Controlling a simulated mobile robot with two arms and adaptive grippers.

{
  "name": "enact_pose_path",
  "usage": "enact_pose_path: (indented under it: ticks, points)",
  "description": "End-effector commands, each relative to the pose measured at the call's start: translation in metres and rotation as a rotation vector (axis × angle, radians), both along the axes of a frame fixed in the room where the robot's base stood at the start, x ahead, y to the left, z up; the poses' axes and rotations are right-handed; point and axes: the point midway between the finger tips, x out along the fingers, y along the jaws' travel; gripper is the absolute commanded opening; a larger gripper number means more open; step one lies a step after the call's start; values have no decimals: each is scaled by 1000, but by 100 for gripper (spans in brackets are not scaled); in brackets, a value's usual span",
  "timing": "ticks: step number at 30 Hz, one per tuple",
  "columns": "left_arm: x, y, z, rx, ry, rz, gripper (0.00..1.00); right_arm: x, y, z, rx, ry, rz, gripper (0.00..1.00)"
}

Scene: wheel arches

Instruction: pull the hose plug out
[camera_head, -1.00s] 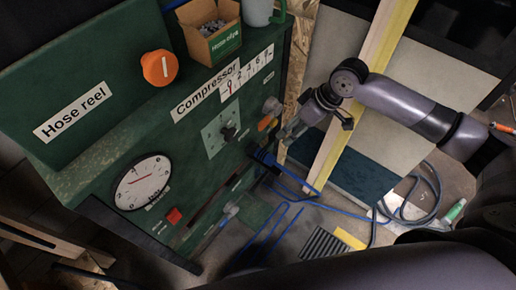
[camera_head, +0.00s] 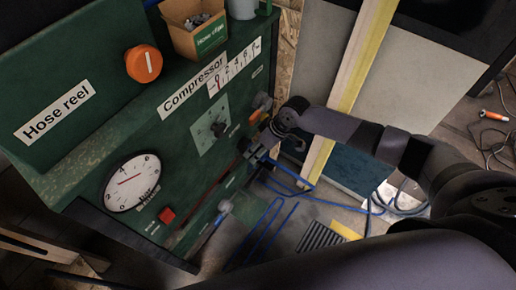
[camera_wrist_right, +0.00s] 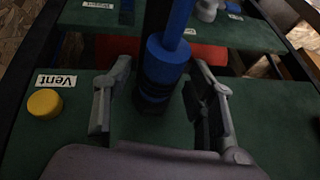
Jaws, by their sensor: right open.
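In the right wrist view, the hose plug (camera_wrist_right: 167,62) is a blue cylinder with a blue hose rising from it, seated at a dark fitting (camera_wrist_right: 154,92) by the green panel. My right gripper (camera_wrist_right: 160,68) is open, with one finger on each side of the plug and dark fitting, and a gap shows to the left finger. In the head view my right gripper (camera_head: 258,142) is at the right part of the green compressor panel (camera_head: 95,145), and its fingers are hard to make out. The blue hose (camera_head: 288,174) hangs from there towards the floor. My left gripper is not in view.
The panel carries a round gauge (camera_head: 132,182), a red button (camera_head: 167,215) and an orange knob (camera_head: 143,63). A yellow button (camera_wrist_right: 44,103) sits left of my right gripper. A cardboard box (camera_head: 193,32) stands on top. A wooden beam (camera_head: 352,88) leans behind my right arm.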

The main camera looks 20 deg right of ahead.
Motion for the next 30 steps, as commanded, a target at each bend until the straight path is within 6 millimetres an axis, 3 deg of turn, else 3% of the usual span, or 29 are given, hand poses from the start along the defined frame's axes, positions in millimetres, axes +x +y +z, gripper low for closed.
enact_pose_path:
  ticks: [9, 30]
  points:
    - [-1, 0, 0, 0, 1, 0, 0, 1, 1, -2, 0, -2, 0, 50]
    - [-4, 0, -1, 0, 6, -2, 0, 1, 1, -2, 0, -1, -1, 4]
